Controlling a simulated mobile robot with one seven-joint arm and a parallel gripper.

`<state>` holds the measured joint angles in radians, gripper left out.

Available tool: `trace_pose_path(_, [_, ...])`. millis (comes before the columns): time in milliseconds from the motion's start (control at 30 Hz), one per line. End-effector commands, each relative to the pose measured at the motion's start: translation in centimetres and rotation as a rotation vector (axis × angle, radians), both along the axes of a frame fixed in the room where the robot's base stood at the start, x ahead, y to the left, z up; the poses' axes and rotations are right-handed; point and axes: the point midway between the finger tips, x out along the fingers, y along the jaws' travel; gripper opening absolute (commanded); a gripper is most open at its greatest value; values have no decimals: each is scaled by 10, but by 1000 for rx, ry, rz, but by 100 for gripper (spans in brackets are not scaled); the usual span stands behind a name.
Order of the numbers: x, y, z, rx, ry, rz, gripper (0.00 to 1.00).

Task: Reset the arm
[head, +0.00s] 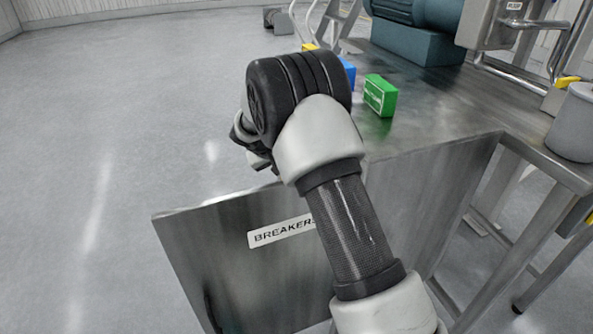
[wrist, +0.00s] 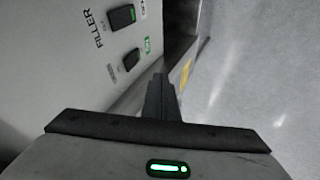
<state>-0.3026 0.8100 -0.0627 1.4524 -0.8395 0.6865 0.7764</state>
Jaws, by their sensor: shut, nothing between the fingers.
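My arm (head: 345,225) reaches up and forward in the head view, bent at a thick black joint. My gripper is mostly hidden behind that joint there. In the wrist view my gripper (wrist: 159,80) is shut and empty, its dark fingers together. Its fingers are beside a pale panel (wrist: 70,50) with a FILLER label and two black switches, an upper one (wrist: 122,18) and a lower one (wrist: 132,60), each with a green mark next to it. I cannot tell whether the fingertips touch the panel.
A metal panel labelled BREAKERS (head: 235,275) stands below my arm, by a steel table (head: 440,125). On the table are a green box (head: 380,95), a blue box (head: 348,73) and a teal machine (head: 415,40). A grey cylinder (head: 573,125) is at right. Open floor (head: 100,150) lies left.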

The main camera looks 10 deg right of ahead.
Motion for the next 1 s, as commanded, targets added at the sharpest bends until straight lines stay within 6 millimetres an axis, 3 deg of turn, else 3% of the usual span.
trace_pose_path(567, [-7, 7, 15, 0, 0, -2, 0])
trace_pose_path(667, [-7, 7, 38, 0, -1, -1, 0])
trace_pose_path(933, [-7, 7, 138, 0, 0, -2, 0])
trace_pose_path(967, [-8, 8, 112, 0, 5, 0, 0])
trace_pose_path(1000, [-8, 8, 108, 0, 3, -1, 0])
